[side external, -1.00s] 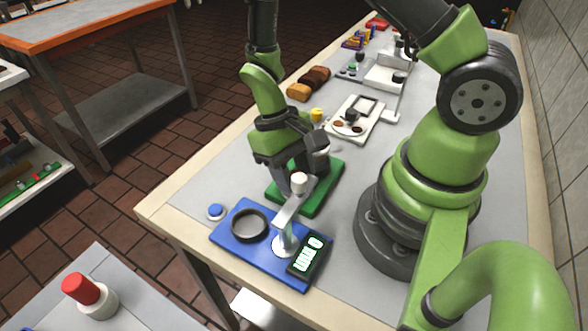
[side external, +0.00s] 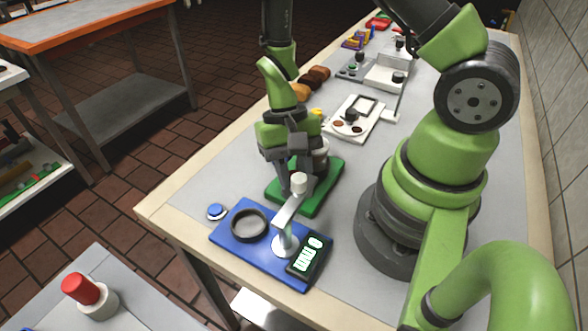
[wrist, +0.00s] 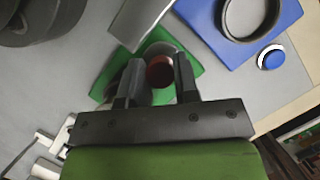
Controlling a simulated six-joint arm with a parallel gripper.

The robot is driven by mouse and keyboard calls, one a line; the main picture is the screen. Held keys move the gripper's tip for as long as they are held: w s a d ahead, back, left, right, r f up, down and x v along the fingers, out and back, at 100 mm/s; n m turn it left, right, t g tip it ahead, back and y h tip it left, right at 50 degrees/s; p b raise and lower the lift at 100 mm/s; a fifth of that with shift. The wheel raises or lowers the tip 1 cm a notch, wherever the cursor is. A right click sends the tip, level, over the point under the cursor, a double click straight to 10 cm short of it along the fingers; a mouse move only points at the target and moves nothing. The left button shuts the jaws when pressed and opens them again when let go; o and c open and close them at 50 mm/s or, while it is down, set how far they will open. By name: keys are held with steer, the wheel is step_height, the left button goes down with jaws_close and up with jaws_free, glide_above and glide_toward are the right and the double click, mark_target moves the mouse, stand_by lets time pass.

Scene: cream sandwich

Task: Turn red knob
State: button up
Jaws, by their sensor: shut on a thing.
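The red knob (wrist: 160,71) shows in the wrist view as a round, dark red cap above the green base (wrist: 193,64). My gripper (wrist: 158,79) has one finger on each side of it and is shut on it. In the side external view the green base (side external: 328,188) lies behind the blue board, and my gripper (side external: 293,165) points down over it. The knob is hidden there behind the fingers and the pale post.
The blue board (side external: 265,272) carries a dark ring (side external: 249,225), a pale post with an arm (side external: 290,215) and a lit display (side external: 309,254). A blue button (side external: 216,211) is at its left. A white tray (side external: 372,126) and brown loaves (side external: 315,76) stand farther back.

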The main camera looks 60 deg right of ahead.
steer(key=m+t, duration=0.1)
steer(key=m, duration=0.2)
steer(key=m+t+y, duration=0.1)
steer(key=m, duration=0.3)
steer(key=m+t, duration=0.1)
steer(key=m, duration=0.2)
steer(key=m+t, duration=0.1)
steer(key=m, duration=0.2)
steer(key=shift+s+m+t, duration=0.1)
steer(key=shift+m+t, duration=0.3)
steer(key=shift+y, duration=0.3)
steer(key=o, duration=0.9)
